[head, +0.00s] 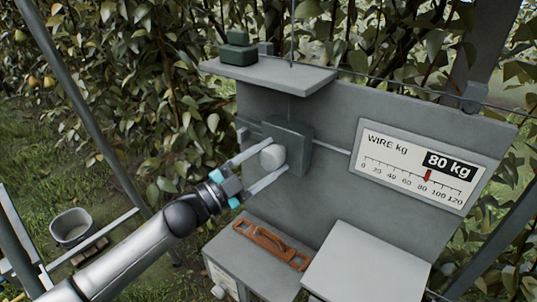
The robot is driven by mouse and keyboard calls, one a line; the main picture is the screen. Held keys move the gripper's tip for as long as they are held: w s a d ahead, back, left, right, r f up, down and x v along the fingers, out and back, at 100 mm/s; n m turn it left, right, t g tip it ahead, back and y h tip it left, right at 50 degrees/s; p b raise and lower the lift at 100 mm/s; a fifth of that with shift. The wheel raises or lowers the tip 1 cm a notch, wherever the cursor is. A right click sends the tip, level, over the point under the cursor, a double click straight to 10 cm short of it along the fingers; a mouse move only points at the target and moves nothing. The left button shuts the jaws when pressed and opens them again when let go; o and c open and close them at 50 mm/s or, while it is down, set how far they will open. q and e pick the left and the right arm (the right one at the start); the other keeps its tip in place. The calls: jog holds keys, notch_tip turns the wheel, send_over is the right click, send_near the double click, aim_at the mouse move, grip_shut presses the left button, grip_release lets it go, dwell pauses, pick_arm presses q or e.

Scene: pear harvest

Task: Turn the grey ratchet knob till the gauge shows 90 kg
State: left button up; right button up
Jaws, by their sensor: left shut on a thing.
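The grey ratchet knob (272,157) is a pale round knob on a dark grey ratchet block (294,140) fixed to the upright grey panel. My left gripper (274,162) comes in from the lower left, with one finger on either side of the knob, and is shut on it. The gauge (413,185) is a white plate marked "WIRE kg" to the right of the knob. Its scale runs from 0 to 120. The red pointer (427,176) stands at 80, and the black label (449,164) reads "80 kg". My right gripper is not in view.
A small shelf (290,80) with a dark green object (238,52) juts out above the knob. Below are a grey box with an orange-brown handle-like tool (271,245) and a pale grey lid (365,265). A bucket (72,228) stands at left. Foliage is behind.

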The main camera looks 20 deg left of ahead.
pick_arm(q)
jog(key=shift+m+g+p, duration=0.75)
jog(key=shift+m+g, duration=0.05)
jog(key=shift+m, duration=1.1)
jog(key=o, duration=1.4)
jog(key=shift+b+v, duration=1.15)
jog(key=shift+v, duration=6.5)
jog(key=shift+r, duration=0.1)
